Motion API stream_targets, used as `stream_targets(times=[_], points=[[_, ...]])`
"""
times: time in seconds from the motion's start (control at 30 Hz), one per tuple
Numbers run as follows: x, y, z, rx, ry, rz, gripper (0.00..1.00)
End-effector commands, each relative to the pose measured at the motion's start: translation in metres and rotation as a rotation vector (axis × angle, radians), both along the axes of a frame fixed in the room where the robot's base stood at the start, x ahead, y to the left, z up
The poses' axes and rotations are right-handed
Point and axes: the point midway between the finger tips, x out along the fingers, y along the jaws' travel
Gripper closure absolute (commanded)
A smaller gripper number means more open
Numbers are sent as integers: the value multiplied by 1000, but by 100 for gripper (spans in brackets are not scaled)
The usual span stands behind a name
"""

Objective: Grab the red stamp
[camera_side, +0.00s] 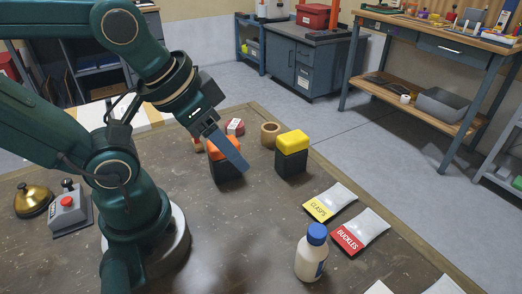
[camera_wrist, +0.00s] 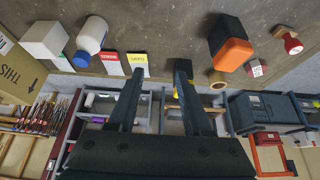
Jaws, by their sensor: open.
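In the side view a small part of what looks like the stamp (camera_side: 197,145) shows left of that block, mostly hidden by my gripper. My gripper (camera_side: 241,167) is in front of the orange-topped block (camera_side: 222,165) in the side view. In the wrist view my gripper (camera_wrist: 160,66) has its two fingers apart, with nothing held between them. The stamp lies well to the right of the fingers there.
Near the stamp are a round red-and-white item (camera_side: 235,127), a wooden ring (camera_side: 269,134) and a yellow-topped dark block (camera_side: 291,155). Yellow and red packets (camera_side: 349,238) and a blue-capped bottle (camera_side: 311,255) stand nearer the front. A bell (camera_side: 33,201) and a button box (camera_side: 69,211) are left.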

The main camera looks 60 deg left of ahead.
Motion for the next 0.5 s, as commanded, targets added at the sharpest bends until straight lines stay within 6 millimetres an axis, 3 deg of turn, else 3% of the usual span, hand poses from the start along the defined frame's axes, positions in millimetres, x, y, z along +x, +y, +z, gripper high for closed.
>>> stream_targets(times=[0.1,0.13,0.17,0.5], points=[[0,0,0,0,0,0,46],[0,0,0,0,0,0,35],[0,0,0,0,0,0,30],[-1,0,0,7,3,-13,30]])
